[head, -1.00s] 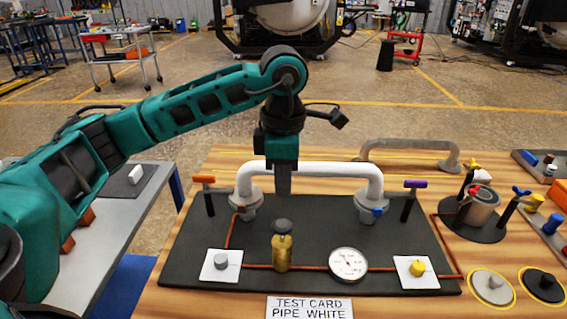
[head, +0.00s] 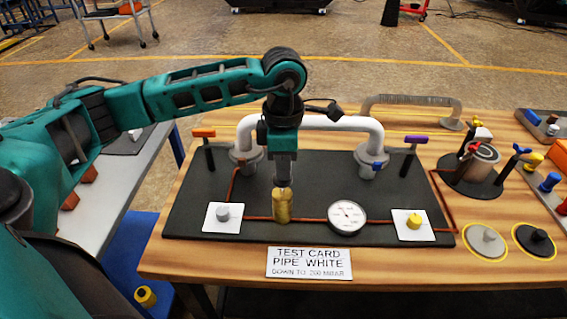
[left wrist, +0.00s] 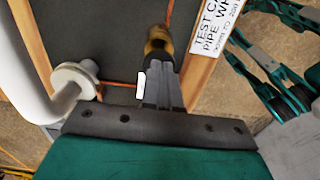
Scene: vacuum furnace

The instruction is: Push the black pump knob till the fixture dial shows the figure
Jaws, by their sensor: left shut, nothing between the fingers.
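The brass pump (head: 282,206) stands upright on the dark board (head: 320,175), between the grey knob and the dial. My left gripper (head: 284,184) points down with its fingers shut and empty, right over the pump top. It hides the black knob in the head view. In the left wrist view the dark knob (left wrist: 158,50) shows at the fingertips; I cannot tell whether they touch it. The round white fixture dial (head: 347,216) is right of the pump; its reading is too small to tell. The test card (head: 309,263) reads "PIPE WHITE, DOWN TO 200 MBAR". My right gripper is not in view.
The white pipe (head: 330,122) arches behind my gripper. Orange (head: 204,133) and purple (head: 415,140) handles stand at its sides. A grey knob (head: 223,213) and yellow knob (head: 413,220) sit on white plates. A pot (head: 478,158) stands to the right.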

